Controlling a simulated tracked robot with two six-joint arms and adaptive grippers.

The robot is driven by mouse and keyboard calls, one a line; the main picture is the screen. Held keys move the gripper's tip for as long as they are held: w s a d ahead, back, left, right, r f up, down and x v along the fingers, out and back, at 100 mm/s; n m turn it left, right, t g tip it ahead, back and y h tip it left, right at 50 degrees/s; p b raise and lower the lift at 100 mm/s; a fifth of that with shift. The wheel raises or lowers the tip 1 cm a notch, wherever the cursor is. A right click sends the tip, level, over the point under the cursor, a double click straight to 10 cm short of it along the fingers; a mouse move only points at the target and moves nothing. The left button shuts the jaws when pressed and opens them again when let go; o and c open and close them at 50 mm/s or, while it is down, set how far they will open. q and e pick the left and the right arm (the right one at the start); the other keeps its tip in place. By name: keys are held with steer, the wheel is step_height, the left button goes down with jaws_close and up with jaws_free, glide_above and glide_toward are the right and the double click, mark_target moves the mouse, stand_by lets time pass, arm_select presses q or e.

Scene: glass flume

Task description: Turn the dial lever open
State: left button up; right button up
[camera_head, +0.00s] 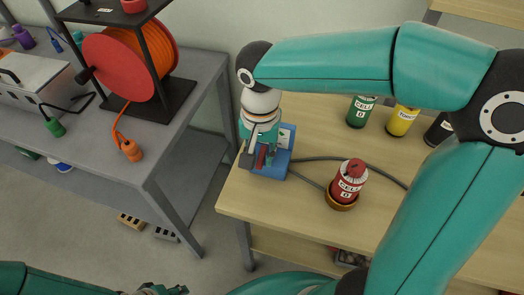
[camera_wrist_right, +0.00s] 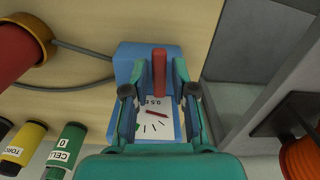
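A blue box (camera_head: 270,165) with a white dial face sits at the left end of the wooden table. In the right wrist view, the box (camera_wrist_right: 135,55) carries a red lever (camera_wrist_right: 159,72) and a dial face (camera_wrist_right: 152,122) with a red needle. My right gripper (camera_head: 262,152) reaches down over the box. In the wrist view, the right gripper's fingers (camera_wrist_right: 160,78) stand on both sides of the lever, with narrow gaps showing. The lever (camera_head: 261,157) is partly hidden in the head view. My left gripper (camera_head: 168,290) is only partly visible at the bottom edge.
A red cell canister (camera_head: 349,182) stands in a round brown holder (camera_head: 341,201) right of the box, with grey cables nearby. Green (camera_head: 360,112), yellow (camera_head: 402,120) and black (camera_head: 438,130) canisters stand behind. A grey bench (camera_head: 190,100) with an orange cable reel (camera_head: 135,62) is at left.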

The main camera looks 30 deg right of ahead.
mark_target(260, 159)
step_height(260, 159, up, 12)
stand_by(0.6)
stand_by(0.4)
